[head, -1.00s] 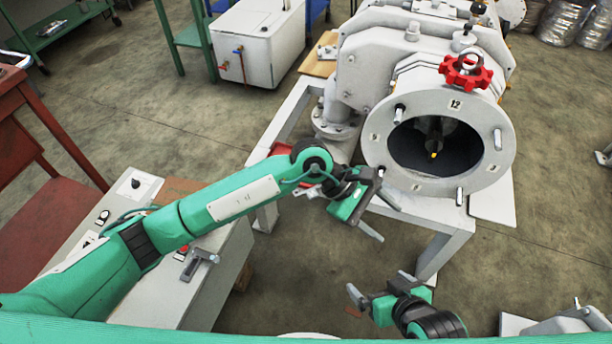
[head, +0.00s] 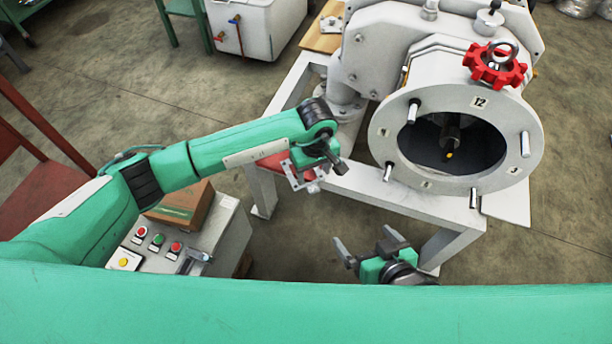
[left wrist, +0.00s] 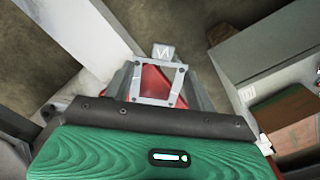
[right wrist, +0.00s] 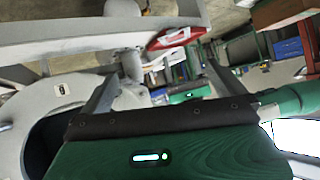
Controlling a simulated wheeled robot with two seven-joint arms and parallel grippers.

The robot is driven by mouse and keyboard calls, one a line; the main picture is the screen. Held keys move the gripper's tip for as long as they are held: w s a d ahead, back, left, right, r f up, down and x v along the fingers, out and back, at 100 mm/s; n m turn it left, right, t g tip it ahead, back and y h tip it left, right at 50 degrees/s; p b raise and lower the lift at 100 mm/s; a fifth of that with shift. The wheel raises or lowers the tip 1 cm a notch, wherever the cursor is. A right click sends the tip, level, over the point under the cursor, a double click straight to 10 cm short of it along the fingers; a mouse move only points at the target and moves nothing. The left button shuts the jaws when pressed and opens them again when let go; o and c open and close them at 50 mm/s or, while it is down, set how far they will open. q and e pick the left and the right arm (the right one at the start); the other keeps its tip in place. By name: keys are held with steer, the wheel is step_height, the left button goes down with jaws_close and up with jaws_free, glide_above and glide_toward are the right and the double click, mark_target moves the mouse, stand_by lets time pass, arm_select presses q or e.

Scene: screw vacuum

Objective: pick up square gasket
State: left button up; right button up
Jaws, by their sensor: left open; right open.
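The square gasket (head: 312,187) is a thin grey square frame with small corner holes, over a red surface (left wrist: 152,84) beside the machine's stand. In the left wrist view the gasket (left wrist: 181,86) lies between the two fingers of my left gripper (left wrist: 158,88). My left gripper (head: 308,176) is open, pointing down at the gasket. I cannot tell whether the fingers touch it. My right gripper (head: 366,247) is open and empty, low in front of the machine; its fingers also show in the right wrist view (right wrist: 158,92).
The vacuum chamber with its round flange (head: 540,150) and red handwheel (head: 494,67) stands at the right on a white frame (head: 400,205). A control box with buttons (head: 205,240) and a cardboard box (head: 192,207) stand under my left arm. Floor is clear between control box and stand.

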mark_target(312, 187)
arm_select(q)
step_height(312, 187, down, 6)
steer(key=shift+s+a+r+b, duration=0.15)
steer(key=shift+b, duration=0.25)
steer(key=c, duration=1.1)
